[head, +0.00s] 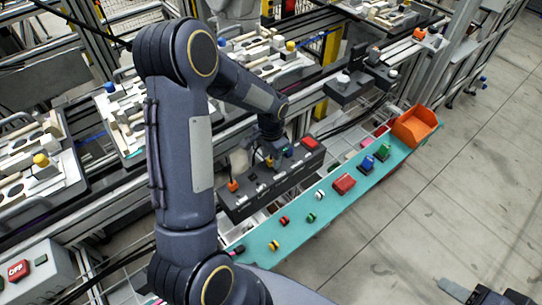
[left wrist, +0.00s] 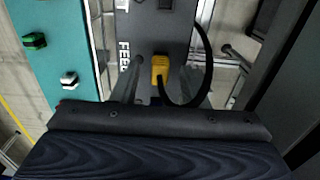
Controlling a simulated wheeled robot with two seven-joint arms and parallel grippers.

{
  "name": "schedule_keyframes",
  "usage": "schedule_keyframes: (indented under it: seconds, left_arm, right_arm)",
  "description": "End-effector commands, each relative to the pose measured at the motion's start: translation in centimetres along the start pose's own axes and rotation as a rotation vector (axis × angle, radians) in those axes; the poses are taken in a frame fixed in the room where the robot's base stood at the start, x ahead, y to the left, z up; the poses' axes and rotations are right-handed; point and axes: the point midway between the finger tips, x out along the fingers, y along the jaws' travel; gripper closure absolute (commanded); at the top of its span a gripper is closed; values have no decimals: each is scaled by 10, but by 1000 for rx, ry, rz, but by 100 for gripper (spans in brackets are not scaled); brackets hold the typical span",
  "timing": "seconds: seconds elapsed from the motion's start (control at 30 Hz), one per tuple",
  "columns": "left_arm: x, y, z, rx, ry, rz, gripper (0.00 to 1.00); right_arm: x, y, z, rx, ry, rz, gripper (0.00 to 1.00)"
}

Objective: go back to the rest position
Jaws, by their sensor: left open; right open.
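My left arm reaches across the head view from the lower left and bends down to a dark panel box. My left gripper (head: 268,160) is over the panel's far side, small and partly hidden by its own wrist. In the left wrist view, its two grey fingers stand apart on either side of a yellow connector (left wrist: 160,68) with a black cable. I cannot tell whether they touch it. My right gripper (head: 490,295) shows only in part at the lower right edge, over the floor, away from the fixtures.
The dark panel box (head: 270,182) carries several buttons. A teal shelf (head: 300,228) beside it holds several coloured buttons and an orange bin (head: 415,125). Pallets with parts fill the back. The right floor is clear.

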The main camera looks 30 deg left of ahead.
Motion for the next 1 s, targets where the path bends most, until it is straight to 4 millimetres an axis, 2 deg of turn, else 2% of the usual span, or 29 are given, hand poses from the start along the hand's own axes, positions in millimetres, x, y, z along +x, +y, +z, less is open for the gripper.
schedule_keyframes:
  seconds: [0.4, 0.53, 0.77, 0.87, 1.0]
  left_arm:
    - [-64, 0, -1, 0, 5, -2, 60]
    - [-74, 0, -1, 1, 3, -1, 60]
    - [-77, 0, 0, -1, 3, 0, 60]
    - [-87, 3, 5, -20, 22, 5, 60]
    - [-121, 16, 27, -95, 94, 32, 60]
  right_arm:
    - [-1, 0, 0, 0, 0, 0, 51]
    - [-1, 0, 0, 0, 0, 0, 51]
    - [-1, 0, -1, 0, 0, 0, 51]
    - [-2, -1, -1, 0, 0, 0, 51]
    - [-3, -2, -2, 0, 0, 0, 51]
